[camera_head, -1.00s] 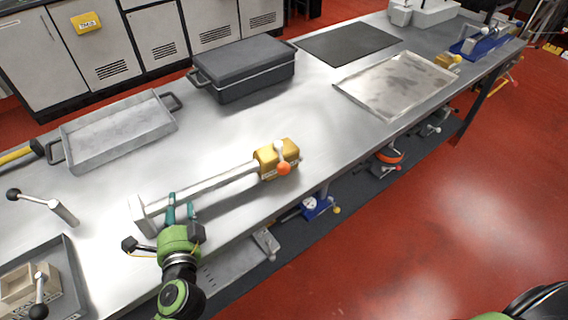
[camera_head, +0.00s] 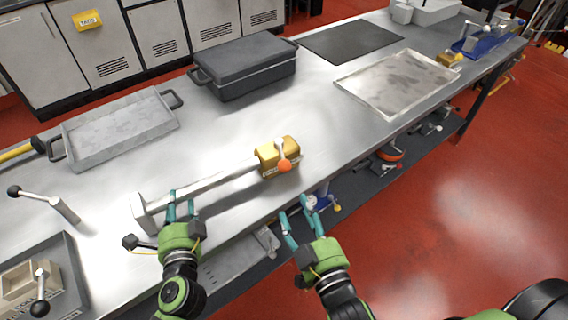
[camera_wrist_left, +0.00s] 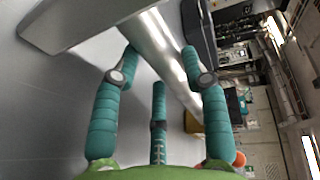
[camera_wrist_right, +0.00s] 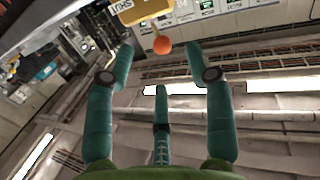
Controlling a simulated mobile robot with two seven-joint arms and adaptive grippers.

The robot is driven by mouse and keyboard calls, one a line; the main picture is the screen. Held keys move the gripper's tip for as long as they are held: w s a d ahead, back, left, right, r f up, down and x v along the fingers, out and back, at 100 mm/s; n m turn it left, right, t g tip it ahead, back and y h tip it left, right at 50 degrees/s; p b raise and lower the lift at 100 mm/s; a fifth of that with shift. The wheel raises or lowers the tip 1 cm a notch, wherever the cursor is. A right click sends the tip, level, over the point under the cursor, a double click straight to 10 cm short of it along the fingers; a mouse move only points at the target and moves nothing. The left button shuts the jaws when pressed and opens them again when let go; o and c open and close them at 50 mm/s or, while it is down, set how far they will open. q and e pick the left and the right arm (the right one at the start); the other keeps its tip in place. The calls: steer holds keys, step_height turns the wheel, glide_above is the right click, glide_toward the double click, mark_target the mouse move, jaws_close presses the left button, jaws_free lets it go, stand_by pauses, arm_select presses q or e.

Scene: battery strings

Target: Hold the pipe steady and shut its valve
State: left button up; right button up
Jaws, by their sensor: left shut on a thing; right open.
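The pipe (camera_head: 215,182) is a silver bar lying across the bench, with a flat end plate at its left end and a yellow valve body (camera_head: 270,160) at its right end. The valve has a light lever with an orange knob (camera_head: 284,166) on its near side. My left gripper (camera_head: 181,202) is shut on the pipe near the end plate; the pipe also shows between its fingers in the left wrist view (camera_wrist_left: 160,45). My right gripper (camera_head: 296,214) is open and empty, near the bench's front edge and short of the valve. The right wrist view shows the orange knob (camera_wrist_right: 162,45) and the lettering "SHUT" ahead of the fingers.
A grey tray (camera_head: 122,135), a dark lidded pan (camera_head: 243,70), a black mat (camera_head: 350,42) and a shallow metal tray (camera_head: 398,84) stand farther back. Other lever fittings are at the left. The bench around the valve is clear. A lower shelf holds several valves.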

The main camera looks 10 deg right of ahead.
mark_target(286, 170)
steer(key=shift+t, duration=0.3)
steer(key=w, duration=0.4)
steer(key=w+r, duration=0.1)
steer(key=w, duration=0.3)
steer(key=w+r, duration=0.1)
steer(key=w, duration=0.3)
steer(key=shift+a+r, duration=0.2)
jaws_close()
